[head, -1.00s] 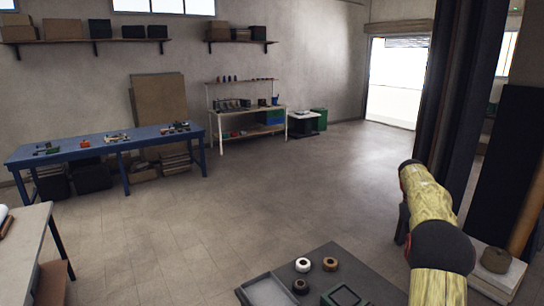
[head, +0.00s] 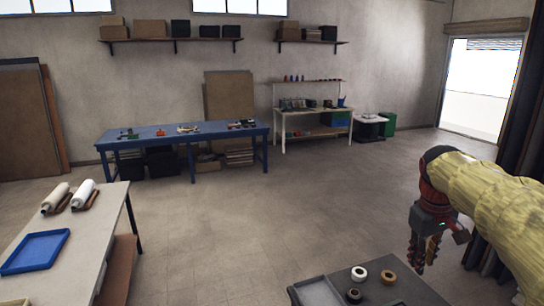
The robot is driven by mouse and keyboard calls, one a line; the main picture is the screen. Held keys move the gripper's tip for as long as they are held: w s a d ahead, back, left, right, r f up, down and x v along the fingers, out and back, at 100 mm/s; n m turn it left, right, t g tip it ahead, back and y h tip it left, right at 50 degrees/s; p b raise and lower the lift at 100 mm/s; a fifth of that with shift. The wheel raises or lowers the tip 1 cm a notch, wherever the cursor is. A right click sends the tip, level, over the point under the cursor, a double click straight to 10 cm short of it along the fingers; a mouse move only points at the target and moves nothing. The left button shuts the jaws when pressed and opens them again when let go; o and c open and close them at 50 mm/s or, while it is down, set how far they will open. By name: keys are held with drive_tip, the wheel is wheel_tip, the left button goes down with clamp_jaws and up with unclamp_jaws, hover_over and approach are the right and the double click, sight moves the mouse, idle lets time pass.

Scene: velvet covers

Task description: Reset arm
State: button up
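My arm, in a yellow cover, reaches in from the right edge of the head view. My gripper (head: 423,256) hangs from it, pointing down, dark with some red at the wrist. Its two fingers look apart with nothing between them, so it appears open and empty. It appears above or behind the right part of a dark tabletop (head: 402,290) at the bottom; the exact height is hard to tell.
Rolls of tape (head: 360,274) and a grey tray (head: 322,292) sit on the dark tabletop. A pale table (head: 100,219) at left holds a blue tray (head: 35,251) and two white rolls. A blue workbench (head: 184,138) stands at the back wall. The middle floor is clear.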

drive_tip(key=s+a+f+m+t+y, duration=0.1)
drive_tip(key=s+a+f+t, duration=0.1)
drive_tip(key=s+a, duration=0.8)
drive_tip(key=s+a+f+t+y, duration=0.1)
drive_tip(key=s+a+f, duration=0.4)
drive_tip(key=s+a, duration=0.6)
drive_tip(key=shift+s+f+m+t, duration=0.25)
drive_tip(key=shift+m+t, duration=0.15)
drive_tip(key=shift+t, duration=0.1)
